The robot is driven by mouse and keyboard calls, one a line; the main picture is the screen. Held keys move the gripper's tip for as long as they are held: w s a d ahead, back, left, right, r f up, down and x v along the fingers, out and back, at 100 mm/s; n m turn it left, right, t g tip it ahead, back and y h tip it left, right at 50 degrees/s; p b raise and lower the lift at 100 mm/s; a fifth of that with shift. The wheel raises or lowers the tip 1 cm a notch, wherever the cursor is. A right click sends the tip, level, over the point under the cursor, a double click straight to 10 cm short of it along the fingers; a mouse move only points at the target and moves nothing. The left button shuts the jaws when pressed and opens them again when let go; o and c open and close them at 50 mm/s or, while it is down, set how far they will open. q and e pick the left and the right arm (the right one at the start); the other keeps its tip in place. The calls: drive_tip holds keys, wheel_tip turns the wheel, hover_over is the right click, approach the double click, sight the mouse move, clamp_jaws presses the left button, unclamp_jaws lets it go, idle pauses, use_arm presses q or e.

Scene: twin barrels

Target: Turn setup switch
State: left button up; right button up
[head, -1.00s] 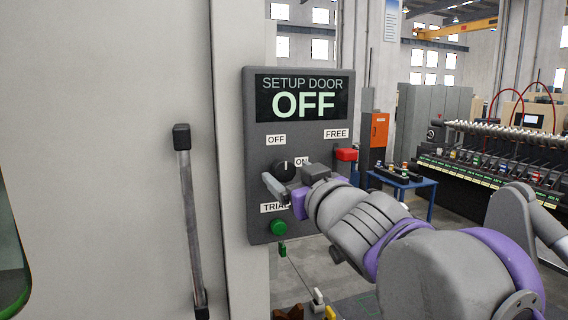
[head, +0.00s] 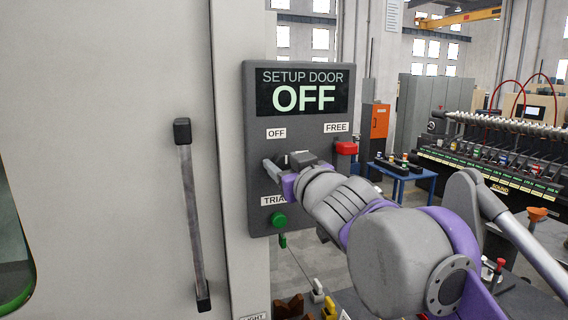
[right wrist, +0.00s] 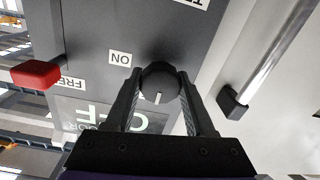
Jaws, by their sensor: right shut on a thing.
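The setup switch is a dark round knob (right wrist: 160,85) with a white pointer line, on the grey control panel (head: 258,235). In the right wrist view its line points down, toward the display end of the upside-down panel. The display (head: 305,92) reads "SETUP DOOR OFF". My left gripper is in no view.
A red button (head: 346,148) sticks out at the panel's right edge, and a green button (head: 278,221) sits below the gripper. A door handle (head: 190,215) stands left of the panel. A blue table (head: 402,175) and machines are farther back.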

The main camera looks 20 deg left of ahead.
clamp_jaws()
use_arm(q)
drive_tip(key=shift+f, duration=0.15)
use_arm(e)
drive_tip(key=m+b, duration=0.1)
drive_tip(key=m, duration=0.2)
drive_tip(key=shift+f+b, duration=0.15)
drive_tip(key=shift+b, duration=0.15)
drive_tip(key=m+b, duration=0.1)
drive_tip(key=m, duration=0.3)
drive_tip(key=shift+m, duration=0.4)
drive_tip(key=m+b, duration=0.1)
drive_tip(key=m, duration=0.3)
drive_tip(key=shift+m, duration=0.3)
use_arm(q)
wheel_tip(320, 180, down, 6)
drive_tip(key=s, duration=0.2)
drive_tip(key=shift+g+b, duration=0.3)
drive_tip(key=shift+b, duration=0.05)
use_arm(e)
drive_tip(key=m, duration=0.5)
drive_tip(key=shift+d+m+t, duration=0.1)
drive_tip(key=shift+m+t, duration=0.2)
drive_tip(key=shift+m, duration=0.1)
